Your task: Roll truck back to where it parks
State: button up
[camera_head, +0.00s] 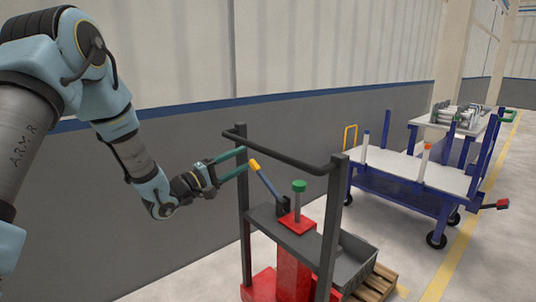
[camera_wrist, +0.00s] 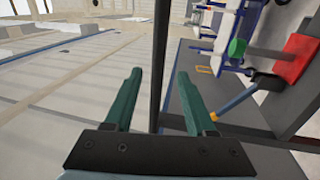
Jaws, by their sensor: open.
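A red and dark grey truck (camera_head: 293,268) with a black tubular frame stands in front of me in the head view. A blue lever with a yellow tip (camera_head: 254,165) and a green knob (camera_head: 299,186) rise from its top. My gripper (camera_head: 246,160) is open and empty, its green fingers beside the yellow tip and the left side of the frame. In the wrist view my gripper (camera_wrist: 160,74) has a dark bar (camera_wrist: 163,55) showing between its fingers; contact cannot be told. The blue lever (camera_wrist: 235,105) is to their right.
A grey bin (camera_head: 355,262) and wooden pallet (camera_head: 378,284) are at the truck's far side. A blue wheeled cart (camera_head: 400,175) stands behind, with a table of pipes (camera_head: 458,116) beyond. A grey wall (camera_head: 180,190) runs along the left. A yellow floor line (camera_head: 452,262) lies at right.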

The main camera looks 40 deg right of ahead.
jog(key=d+r+p, duration=0.2)
jog(key=d, duration=0.8)
jog(key=shift+s+d, duration=0.35)
jog(key=shift+s, duration=0.1)
jog(key=shift+r, duration=0.1)
grip_shut()
dwell(0.8)
